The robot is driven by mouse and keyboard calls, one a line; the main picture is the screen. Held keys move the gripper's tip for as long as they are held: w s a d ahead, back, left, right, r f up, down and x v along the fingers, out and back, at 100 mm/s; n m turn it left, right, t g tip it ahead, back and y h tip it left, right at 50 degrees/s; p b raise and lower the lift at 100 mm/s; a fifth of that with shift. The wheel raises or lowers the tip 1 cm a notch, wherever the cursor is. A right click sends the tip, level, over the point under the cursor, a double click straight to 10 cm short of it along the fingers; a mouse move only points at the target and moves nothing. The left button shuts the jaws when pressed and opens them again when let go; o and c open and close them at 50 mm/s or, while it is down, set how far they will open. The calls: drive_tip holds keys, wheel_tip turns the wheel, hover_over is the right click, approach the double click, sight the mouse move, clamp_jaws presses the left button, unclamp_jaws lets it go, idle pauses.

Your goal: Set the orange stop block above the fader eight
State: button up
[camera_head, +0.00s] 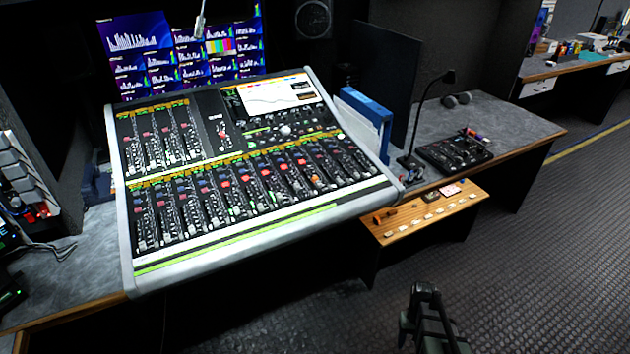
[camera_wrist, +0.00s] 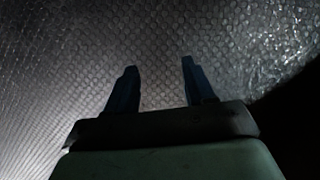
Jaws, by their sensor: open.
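A small orange piece (camera_head: 384,215), which looks like the stop block, lies at the left end of the low wooden shelf (camera_head: 432,222) beside the mixing console. The large tilted console (camera_head: 235,222) carries a lower row of several fader strips; their numbers are too small to read, so I cannot tell which is fader eight. Another small orange spot (camera_head: 315,181) shows among the strips at the right. My gripper (camera_head: 425,292) is low in front of the shelf, over the floor, apart from both. In the wrist view my gripper (camera_wrist: 160,65) is open and empty, with only floor beyond.
A blue binder (camera_head: 365,118) stands at the console's right. A lamp (camera_head: 430,110) and a small control box (camera_head: 453,152) stand on the side desk. The floor at the right is clear.

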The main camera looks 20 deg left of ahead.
drive_tip(key=w+a+r+n+t, duration=0.15)
drive_tip(key=w+a+r, duration=0.35)
drive_tip(key=w+r, duration=0.65)
drive_tip(key=w+a+r+n+t, duration=0.15)
drive_tip(key=w+a+r, duration=0.25)
drive_tip(key=w+r, duration=0.75)
drive_tip(key=w+a+r+t, duration=0.2)
drive_tip(key=w+a+r, duration=0.3)
drive_tip(key=w+r, duration=0.6)
drive_tip(key=s+a+r+n+t+y, duration=0.1)
drive_tip(key=s+a+r, duration=0.1)
drive_tip(key=a+r, duration=0.6)
drive_tip(key=s+a+r+n+y, duration=0.1)
drive_tip(key=s+a+r, duration=0.2)
drive_tip(key=a, duration=0.5)
drive_tip(key=s+a+r+n+y, duration=0.1)
drive_tip(key=s+a+r+n, duration=0.2)
drive_tip(key=a, duration=0.5)
drive_tip(key=m, duration=0.1)
hover_over(315, 177)
drive_tip(key=s+d, duration=0.2)
drive_tip(key=shift+g, duration=0.3)
drive_tip(key=f, duration=0.7)
drive_tip(key=shift+w+f, duration=0.15)
drive_tip(key=shift+w, duration=0.1)
drive_tip(key=shift+a+x, duration=0.1)
drive_tip(key=shift+x, duration=1.25)
drive_tip(key=shift+a+x, duration=0.15)
drive_tip(key=shift+x, duration=1.2)
drive_tip(key=shift+c, duration=0.2)
